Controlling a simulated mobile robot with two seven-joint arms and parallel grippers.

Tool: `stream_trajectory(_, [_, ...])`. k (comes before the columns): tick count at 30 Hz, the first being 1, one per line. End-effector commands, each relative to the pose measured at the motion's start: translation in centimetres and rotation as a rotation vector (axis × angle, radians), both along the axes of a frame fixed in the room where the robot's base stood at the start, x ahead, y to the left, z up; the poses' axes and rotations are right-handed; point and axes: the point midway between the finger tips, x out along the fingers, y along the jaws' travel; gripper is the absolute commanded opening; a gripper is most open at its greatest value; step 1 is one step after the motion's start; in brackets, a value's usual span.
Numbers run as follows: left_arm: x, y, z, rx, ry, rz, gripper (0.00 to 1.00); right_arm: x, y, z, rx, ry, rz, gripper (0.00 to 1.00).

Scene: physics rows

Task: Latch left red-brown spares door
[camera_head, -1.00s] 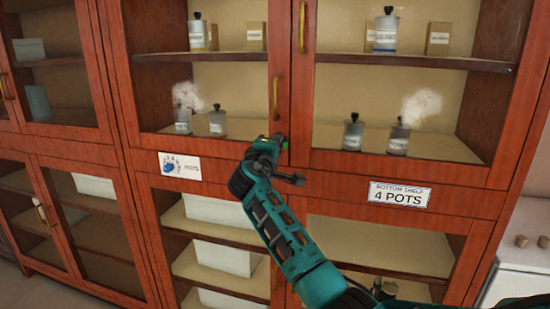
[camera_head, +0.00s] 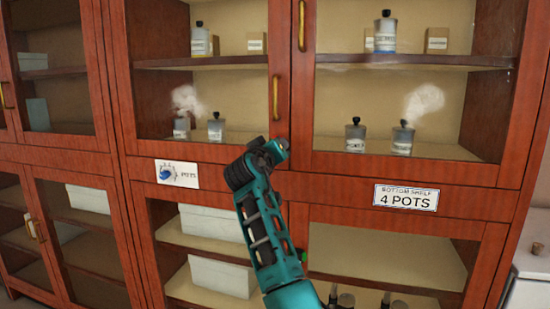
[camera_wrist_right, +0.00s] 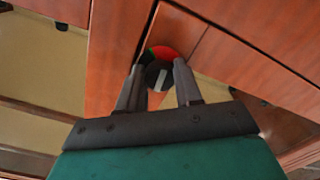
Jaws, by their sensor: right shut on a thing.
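The left red-brown door (camera_head: 225,153) of the upper cabinet has a glass pane and a vertical brass handle (camera_head: 276,98). It looks flush with its frame in the head view. My right gripper (camera_head: 282,147) is at the door's lower right corner. In the right wrist view the same gripper (camera_wrist_right: 159,66) has its two fingers on either side of a dark round latch knob (camera_wrist_right: 158,78) with a pale bar, and is shut on it. A red and green disc (camera_wrist_right: 165,52) shows behind the knob, green at left, red above and right. My left gripper is out of view.
The right upper door (camera_head: 400,172) stands beside it, with another brass handle (camera_head: 302,25). Lower cabinet doors lie below. A "4 POTS" label (camera_head: 406,198) and a pots picture label (camera_head: 177,174) are on the cabinet front. A white unit (camera_head: 528,275) stands at right.

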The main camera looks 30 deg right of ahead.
Motion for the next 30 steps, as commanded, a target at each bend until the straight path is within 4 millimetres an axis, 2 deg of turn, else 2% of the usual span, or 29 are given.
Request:
stream_trajectory(9, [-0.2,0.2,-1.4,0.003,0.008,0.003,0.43,0.0,0.0,0.0,0.073,-0.085,0.000,0.04])
stream_trajectory(25, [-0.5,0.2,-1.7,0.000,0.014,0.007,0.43,0.0,0.0,0.0,0.085,-0.099,0.001,0.04])
stream_trajectory(26, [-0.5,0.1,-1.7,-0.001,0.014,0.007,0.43,0.0,0.0,0.0,0.085,-0.099,0.001,0.37])
stream_trajectory(30, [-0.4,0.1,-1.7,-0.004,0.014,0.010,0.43,0.0,0.0,0.0,0.084,-0.099,0.000,0.51])
